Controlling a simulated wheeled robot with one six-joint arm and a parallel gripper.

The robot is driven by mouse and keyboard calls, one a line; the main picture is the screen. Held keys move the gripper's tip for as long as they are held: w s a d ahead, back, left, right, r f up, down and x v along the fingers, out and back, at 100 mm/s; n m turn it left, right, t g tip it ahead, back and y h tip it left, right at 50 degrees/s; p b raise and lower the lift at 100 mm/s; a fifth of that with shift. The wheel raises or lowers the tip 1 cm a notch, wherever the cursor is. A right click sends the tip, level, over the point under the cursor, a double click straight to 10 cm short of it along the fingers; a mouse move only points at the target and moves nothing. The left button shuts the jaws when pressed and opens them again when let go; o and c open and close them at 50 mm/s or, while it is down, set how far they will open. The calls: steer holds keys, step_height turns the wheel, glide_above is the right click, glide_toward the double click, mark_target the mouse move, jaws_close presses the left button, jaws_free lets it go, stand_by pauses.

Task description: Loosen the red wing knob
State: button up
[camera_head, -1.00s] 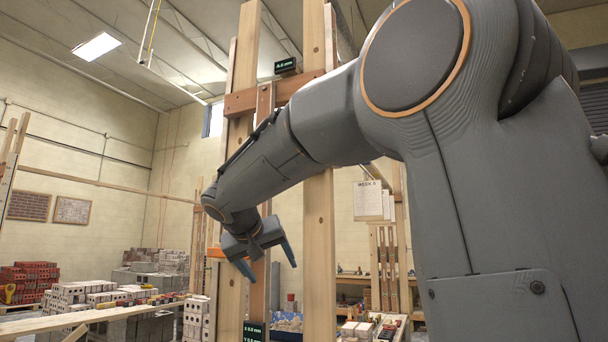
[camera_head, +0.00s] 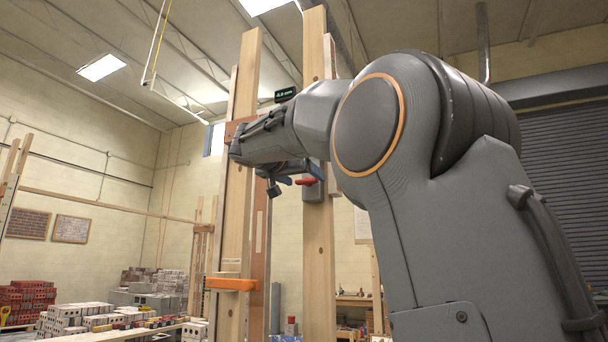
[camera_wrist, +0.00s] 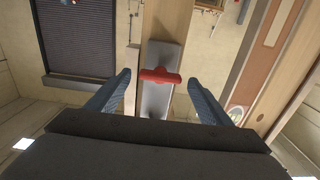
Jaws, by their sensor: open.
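The red wing knob (camera_head: 306,181) sits on a small grey block (camera_head: 313,191) on the right wooden post (camera_head: 317,240). In the wrist view the red wing knob (camera_wrist: 160,76) lies crosswise on a grey plate (camera_wrist: 158,96), ahead of my fingertips and between them. My gripper (camera_head: 296,181) is beside the knob in the head view, with blue fingers pointing right. In the wrist view my gripper (camera_wrist: 158,82) is open and its blue fingers stand apart on either side of the knob, with nothing held.
The left wooden post (camera_head: 240,200) stands beside the right one and carries an orange bar (camera_head: 231,284) low down. A small dark display (camera_head: 285,94) sits above my arm. Stacked blocks (camera_head: 85,322) stand at the lower left, away from my arm.

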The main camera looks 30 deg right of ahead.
steer(key=shift+w+d, duration=0.35)
steer(key=shift+d, duration=0.15)
steer(key=c, duration=1)
steer(key=shift+c, duration=0.2)
